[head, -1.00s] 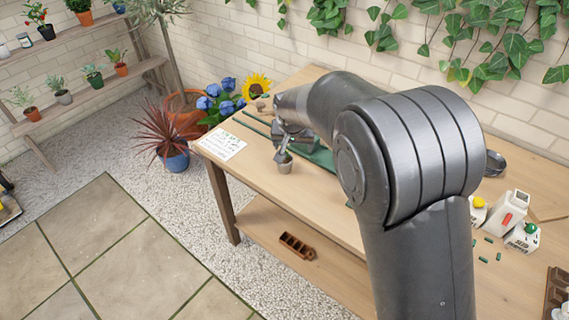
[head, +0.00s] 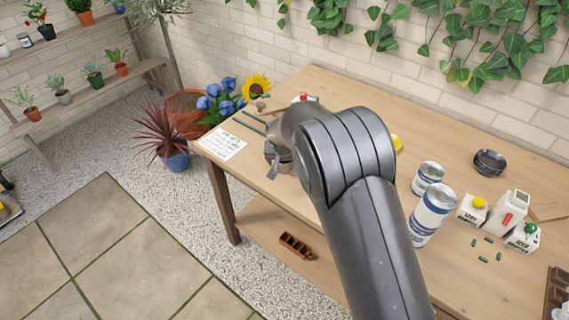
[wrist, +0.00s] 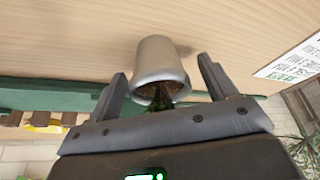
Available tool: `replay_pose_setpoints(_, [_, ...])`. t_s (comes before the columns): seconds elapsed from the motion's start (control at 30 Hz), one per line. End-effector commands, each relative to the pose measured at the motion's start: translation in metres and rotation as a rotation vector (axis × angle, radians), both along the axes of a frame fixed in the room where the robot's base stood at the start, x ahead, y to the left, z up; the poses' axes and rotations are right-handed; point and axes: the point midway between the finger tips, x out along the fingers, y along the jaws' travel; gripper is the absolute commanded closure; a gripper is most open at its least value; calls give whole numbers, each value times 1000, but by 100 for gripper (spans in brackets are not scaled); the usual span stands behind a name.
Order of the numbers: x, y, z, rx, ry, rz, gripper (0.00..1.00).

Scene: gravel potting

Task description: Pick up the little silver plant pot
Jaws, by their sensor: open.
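The little silver plant pot (wrist: 158,58) shows in the wrist view on the wooden table, its rim facing my gripper and something dark, perhaps a plant, at its mouth. My gripper (wrist: 163,72) is open, with one finger on each side of the pot. Gaps show between the fingers and the pot, so they do not appear to touch it. In the head view my gripper (head: 275,165) is low over the table's left end, and it and my arm mostly hide the pot.
A written sheet (head: 219,143) lies at the table's left corner. A green mat (wrist: 60,94) lies by the pot. Two blue-and-white cans (head: 432,215), small cartons (head: 472,209) and several green pieces stand or lie to the right. A dark bowl (head: 489,163) is farther back.

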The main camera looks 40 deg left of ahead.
Motion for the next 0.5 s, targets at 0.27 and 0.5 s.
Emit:
replay_pose_setpoints(0.27, [2, 2, -6, 1, 0, 0, 23])
replay_pose_setpoints(0.5, [2, 1, -6, 1, 0, 0, 37])
